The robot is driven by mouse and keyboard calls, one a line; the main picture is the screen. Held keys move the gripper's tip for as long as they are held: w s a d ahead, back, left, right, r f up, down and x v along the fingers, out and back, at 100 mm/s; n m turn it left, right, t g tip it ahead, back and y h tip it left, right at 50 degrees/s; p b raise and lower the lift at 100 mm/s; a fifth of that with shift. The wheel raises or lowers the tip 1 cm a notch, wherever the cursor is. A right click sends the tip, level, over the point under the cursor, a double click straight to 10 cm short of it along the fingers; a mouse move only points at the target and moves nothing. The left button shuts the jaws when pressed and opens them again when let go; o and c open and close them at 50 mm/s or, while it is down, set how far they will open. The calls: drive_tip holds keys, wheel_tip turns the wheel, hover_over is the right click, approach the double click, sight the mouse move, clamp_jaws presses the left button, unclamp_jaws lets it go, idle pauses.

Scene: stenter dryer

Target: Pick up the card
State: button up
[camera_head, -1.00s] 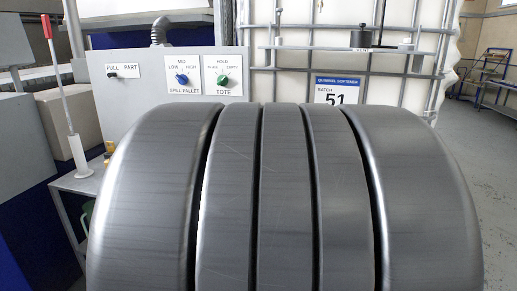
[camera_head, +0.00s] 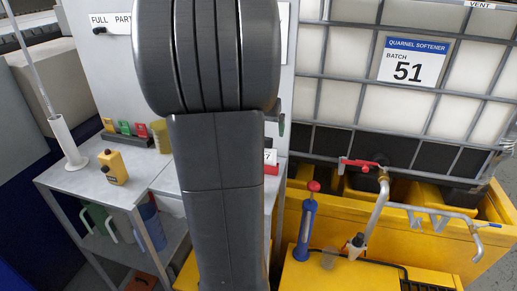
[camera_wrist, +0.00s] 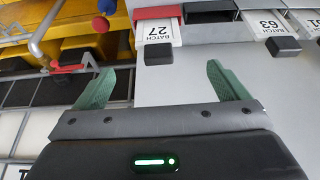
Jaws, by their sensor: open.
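In the wrist view a white card marked BATCH 27 (camera_wrist: 158,32) shows upside down, with a red piece at one end and a dark block at the other. A second white card marked BATCH 63 (camera_wrist: 268,25) is to its right, and part of another is at the right edge. My gripper (camera_wrist: 162,84) is open and empty, its two green fingers spread apart. The cards lie beyond the fingertips, apart from them. In the head view my arm hides most of the gripper; a red-and-white piece (camera_head: 270,157) shows beside the arm.
A grey bench (camera_head: 92,185) at left holds a yellow block (camera_head: 112,167) and small coloured pieces. A tote labelled batch 51 (camera_head: 409,62) stands at right above a yellow pallet (camera_head: 450,235). A metal pipe (camera_head: 376,212) and a blue red-topped pump (camera_head: 306,228) stand near the pallet.

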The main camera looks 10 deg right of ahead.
drive_tip(key=shift+p+x, duration=1)
drive_tip(key=shift+x, duration=4.9)
drive_tip(key=shift+d+r, duration=0.1)
drive_tip(key=c, duration=1.1)
